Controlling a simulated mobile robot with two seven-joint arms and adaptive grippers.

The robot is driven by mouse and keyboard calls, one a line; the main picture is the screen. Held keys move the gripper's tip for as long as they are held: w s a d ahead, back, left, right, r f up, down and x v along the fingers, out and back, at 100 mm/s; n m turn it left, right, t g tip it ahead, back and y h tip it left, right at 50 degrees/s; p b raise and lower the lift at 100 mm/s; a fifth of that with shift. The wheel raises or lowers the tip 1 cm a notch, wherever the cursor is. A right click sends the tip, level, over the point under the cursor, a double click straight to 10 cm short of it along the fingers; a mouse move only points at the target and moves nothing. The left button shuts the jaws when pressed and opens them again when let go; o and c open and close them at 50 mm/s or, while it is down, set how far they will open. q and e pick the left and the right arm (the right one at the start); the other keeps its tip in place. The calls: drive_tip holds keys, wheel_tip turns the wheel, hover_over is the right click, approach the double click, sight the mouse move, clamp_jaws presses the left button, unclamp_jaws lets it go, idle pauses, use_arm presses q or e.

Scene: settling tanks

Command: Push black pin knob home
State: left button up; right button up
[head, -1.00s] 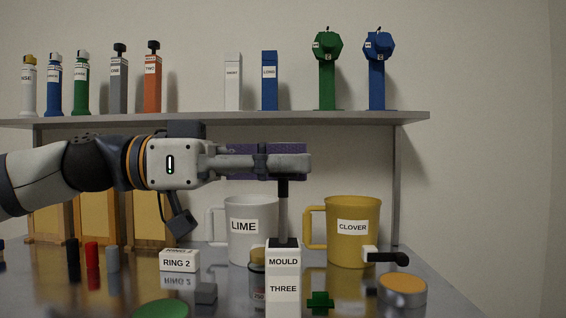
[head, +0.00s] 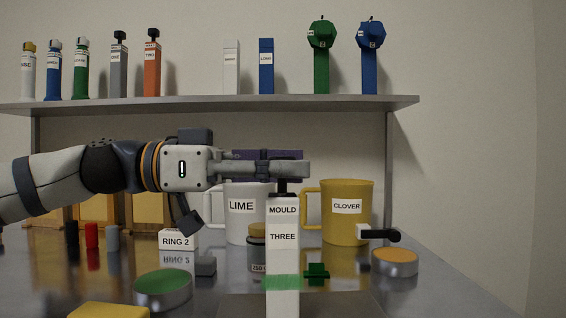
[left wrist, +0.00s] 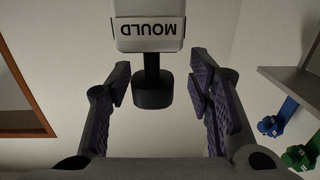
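The white block labelled MOULD THREE (head: 283,222) stands upright on the table, in front of the mugs. A black stem rises from its top, partly hidden behind my left gripper (head: 283,166) in the head view. In the left wrist view the MOULD label (left wrist: 149,29) appears upside down. The black pin knob (left wrist: 153,95) shows there on its stem, standing out from the block. My left gripper (left wrist: 160,85) is open, with its purple pads on either side of the knob and visible gaps to it. My right gripper is not in view.
A white LIME mug (head: 242,222) and a yellow CLOVER mug (head: 348,222) stand behind the block. A RING 2 block (head: 178,240), a green-topped disc (head: 163,287) and a small green piece (head: 317,271) lie around it. A shelf (head: 200,104) runs above.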

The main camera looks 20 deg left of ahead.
use_arm(q)
drive_tip(key=shift+s+r, duration=0.1)
drive_tip(key=shift+r, duration=0.05)
drive_tip(key=shift+a, duration=0.2)
drive_tip(key=v, duration=1.1)
drive_tip(key=shift+s+a, duration=0.15)
drive_tip(key=shift+a, duration=0.15)
